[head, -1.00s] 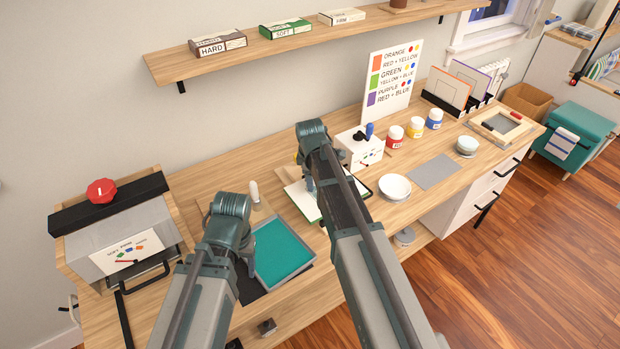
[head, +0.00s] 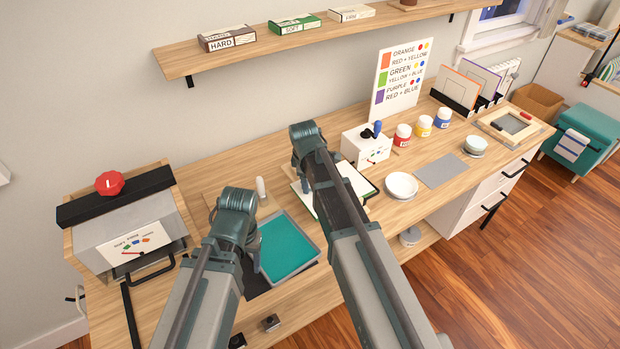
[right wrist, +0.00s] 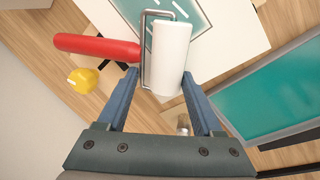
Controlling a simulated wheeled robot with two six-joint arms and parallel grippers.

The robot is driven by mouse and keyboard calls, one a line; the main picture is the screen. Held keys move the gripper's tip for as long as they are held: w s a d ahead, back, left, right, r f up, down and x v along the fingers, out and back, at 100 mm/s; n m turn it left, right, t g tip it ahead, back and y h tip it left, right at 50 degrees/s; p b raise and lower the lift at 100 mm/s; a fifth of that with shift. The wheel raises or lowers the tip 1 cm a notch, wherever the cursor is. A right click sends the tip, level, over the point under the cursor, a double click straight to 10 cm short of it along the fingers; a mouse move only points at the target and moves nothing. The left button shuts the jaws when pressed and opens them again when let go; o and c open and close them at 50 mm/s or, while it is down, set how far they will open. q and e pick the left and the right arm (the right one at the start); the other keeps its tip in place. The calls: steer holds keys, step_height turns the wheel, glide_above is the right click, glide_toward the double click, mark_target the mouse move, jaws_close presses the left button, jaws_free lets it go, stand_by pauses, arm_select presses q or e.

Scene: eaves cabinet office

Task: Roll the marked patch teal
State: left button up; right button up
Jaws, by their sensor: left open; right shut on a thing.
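My right gripper (right wrist: 160,80) is shut on a paint roller with a white sleeve (right wrist: 172,58) and a red handle (right wrist: 97,46). In the right wrist view the roller is over a white sheet (right wrist: 235,28) bearing a teal patch (right wrist: 192,15) with pale marks. I cannot tell whether the sleeve touches it. A tray of teal paint (right wrist: 288,92) lies to the right; it also shows in the head view (head: 287,244). My left gripper (head: 250,250) is open beside the tray's left edge, its fingers mostly hidden. In the head view my right arm hides the roller and part of the sheet.
A machine with a red knob (head: 110,183) is at the left. A colour-mixing sign (head: 402,75) stands behind. A shelf (head: 300,35) runs above.

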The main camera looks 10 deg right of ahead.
arm_select(q)
steer(key=shift+r, duration=0.1)
arm_select(e)
steer(key=shift+a, duration=0.1)
arm_select(q)
step_height(320, 180, up, 6)
steer(key=p, duration=0.6)
arm_select(e)
step_height(320, 180, up, 6)
steer(key=shift+f, duration=0.1)
step_height(320, 180, up, 3)
steer(key=p, duration=0.3)
arm_select(q)
step_height(320, 180, up, 3)
steer(key=shift+f, duration=0.1)
